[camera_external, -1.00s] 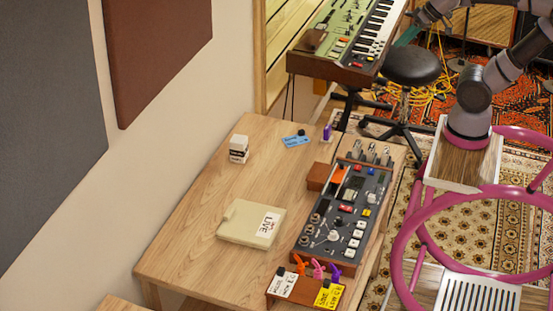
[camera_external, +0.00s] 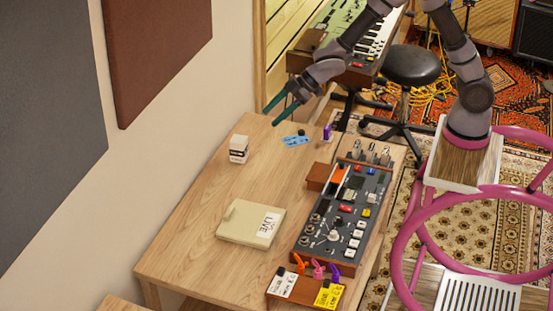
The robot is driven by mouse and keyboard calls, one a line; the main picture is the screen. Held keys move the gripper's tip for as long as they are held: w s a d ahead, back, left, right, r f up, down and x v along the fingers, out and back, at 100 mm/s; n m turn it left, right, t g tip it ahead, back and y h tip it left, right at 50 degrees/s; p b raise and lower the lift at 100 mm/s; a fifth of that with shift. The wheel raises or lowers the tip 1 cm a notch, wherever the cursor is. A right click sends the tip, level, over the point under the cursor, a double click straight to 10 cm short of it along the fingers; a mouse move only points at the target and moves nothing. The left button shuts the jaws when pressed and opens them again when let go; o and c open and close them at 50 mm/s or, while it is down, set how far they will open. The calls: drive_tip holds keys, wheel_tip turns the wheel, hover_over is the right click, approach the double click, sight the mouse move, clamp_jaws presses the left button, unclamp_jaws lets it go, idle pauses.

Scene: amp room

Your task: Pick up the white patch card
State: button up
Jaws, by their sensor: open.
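A white card (camera_external: 284,285) with dark writing stands in a small wooden holder (camera_external: 307,303) at the near end of the table. I take it to be the white patch card. A dark clip or knob touches its top edge. My gripper (camera_external: 271,118) has two green fingers spread apart, empty, above the far end of the table. It is far from the white card, with most of the table's length between them.
A yellow card (camera_external: 328,295) stands right of the white one, with orange, pink and purple clips (camera_external: 317,268) behind. A mixer (camera_external: 346,213), cream case (camera_external: 251,224), white box (camera_external: 238,149) and blue card (camera_external: 296,140) occupy the wooden table (camera_external: 185,240). Its left side is clear.

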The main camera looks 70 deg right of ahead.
drive_tip(key=s+a+f+n+g+y, duration=0.3)
drive_tip(key=s+a+f+n+y, duration=0.1)
drive_tip(key=a+f, duration=0.9)
drive_tip(key=n+g+y, duration=0.3)
drive_tip(key=g, duration=0.1)
approach(281, 270)
drive_tip(key=shift+g, duration=0.3)
drive_tip(key=shift+w+x, duration=0.15)
drive_tip(key=shift+x, duration=1.95)
drive_tip(key=shift+w+x, duration=0.1)
drive_tip(key=shift+x, duration=2)
drive_tip(key=shift+c, duration=0.3)
clamp_jaws()
